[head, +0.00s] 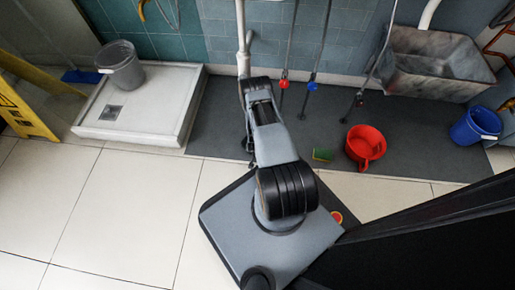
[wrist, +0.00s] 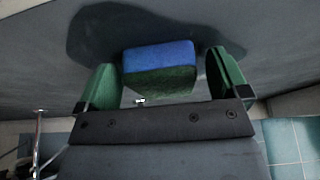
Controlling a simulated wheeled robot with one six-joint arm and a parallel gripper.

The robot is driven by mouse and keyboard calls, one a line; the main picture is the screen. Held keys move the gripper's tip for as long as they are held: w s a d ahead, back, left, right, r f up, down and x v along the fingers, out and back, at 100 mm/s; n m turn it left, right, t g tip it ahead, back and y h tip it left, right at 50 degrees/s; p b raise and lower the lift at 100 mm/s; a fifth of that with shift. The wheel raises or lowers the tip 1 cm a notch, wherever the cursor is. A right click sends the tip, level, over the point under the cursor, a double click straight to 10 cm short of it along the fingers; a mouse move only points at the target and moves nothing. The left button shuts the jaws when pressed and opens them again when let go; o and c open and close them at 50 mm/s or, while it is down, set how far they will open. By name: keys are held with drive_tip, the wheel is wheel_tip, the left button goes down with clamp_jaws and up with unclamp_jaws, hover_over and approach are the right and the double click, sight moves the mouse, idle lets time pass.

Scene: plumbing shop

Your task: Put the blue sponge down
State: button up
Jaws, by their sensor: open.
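The blue sponge (wrist: 158,54), with a dark green layer, lies between the two green fingers of my gripper (wrist: 160,66) in the wrist view. The fingers are open, with a narrow gap on the sponge's right side and little or none on its left. Behind the sponge is a dark grey surface with a shadow around the sponge and fingers. It appears to rest there, though the contact itself is hidden. In the head view my arm hides the blue sponge and most of my gripper.
A green and yellow sponge (head: 322,155) and a red bucket (head: 365,146) are on the dark grey floor area (head: 225,125). A white shower tray (head: 140,127) holding a grey bucket (head: 121,66) is at the left.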

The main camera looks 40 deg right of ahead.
drive_tip(key=p+v, duration=0.6)
drive_tip(key=v, duration=0.5)
drive_tip(key=w+a+r+n+y, duration=0.1)
drive_tip(key=w+a+r, duration=0.15)
drive_tip(key=r, duration=0.75)
drive_tip(key=w+a+r+n+y, duration=0.15)
drive_tip(key=w+r, duration=0.25)
drive_tip(key=r, duration=0.5)
drive_tip(key=w+a+r+n, duration=0.2)
drive_tip(key=w+a+r, duration=0.1)
drive_tip(key=r, duration=0.7)
drive_tip(key=s+a+r+n, duration=0.2)
drive_tip(key=s+a+r, duration=0.2)
drive_tip(key=s+r, duration=0.4)
drive_tip(key=s+a+r+n, duration=0.2)
drive_tip(key=s+a+r, duration=0.2)
drive_tip(key=s+r, duration=0.4)
wheel_tip(320, 180, up, 6)
drive_tip(key=shift+s+a+f+g, duration=0.1)
drive_tip(key=shift+s+a+g, duration=0.1)
drive_tip(key=shift+a+g, duration=0.15)
drive_tip(key=shift+y, duration=0.25)
